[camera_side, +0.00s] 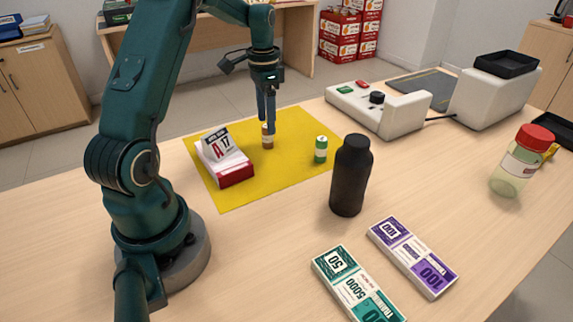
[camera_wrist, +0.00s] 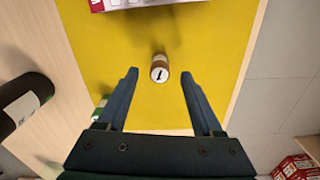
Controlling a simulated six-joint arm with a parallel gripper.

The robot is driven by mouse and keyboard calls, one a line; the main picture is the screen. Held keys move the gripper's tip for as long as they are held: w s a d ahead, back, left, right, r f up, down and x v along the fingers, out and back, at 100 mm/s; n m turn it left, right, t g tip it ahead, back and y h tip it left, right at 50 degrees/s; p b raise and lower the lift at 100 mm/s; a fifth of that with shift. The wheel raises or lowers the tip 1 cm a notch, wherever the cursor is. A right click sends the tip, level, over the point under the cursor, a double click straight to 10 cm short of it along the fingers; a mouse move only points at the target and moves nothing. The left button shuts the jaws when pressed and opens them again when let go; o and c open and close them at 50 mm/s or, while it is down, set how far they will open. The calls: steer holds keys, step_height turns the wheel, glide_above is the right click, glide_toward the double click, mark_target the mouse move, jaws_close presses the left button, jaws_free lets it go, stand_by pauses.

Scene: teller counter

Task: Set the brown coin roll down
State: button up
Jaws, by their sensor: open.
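The brown coin roll (camera_side: 267,141) stands upright on the yellow mat (camera_side: 230,195), right of the calendar block. In the wrist view the brown coin roll (camera_wrist: 160,70) shows its pale top end, between and a little beyond the fingertips. My gripper (camera_side: 267,115) points down over the roll in the side view, its fingers partly in front of it. In the wrist view my gripper (camera_wrist: 159,78) is open, with yellow mat visible on both sides between the roll and each finger.
A green coin roll (camera_side: 321,150) stands on the mat to the right. A red and white calendar block (camera_side: 225,160) sits on its left. A black bottle (camera_side: 351,175) stands near the mat's right corner. Banknote bundles (camera_side: 412,258) lie in front. A white counting machine (camera_side: 385,110) stands behind.

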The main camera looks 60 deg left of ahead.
mark_target(268, 137)
steer(key=shift+f, duration=1.75)
jaws_close()
steer(key=shift+r, duration=0.15)
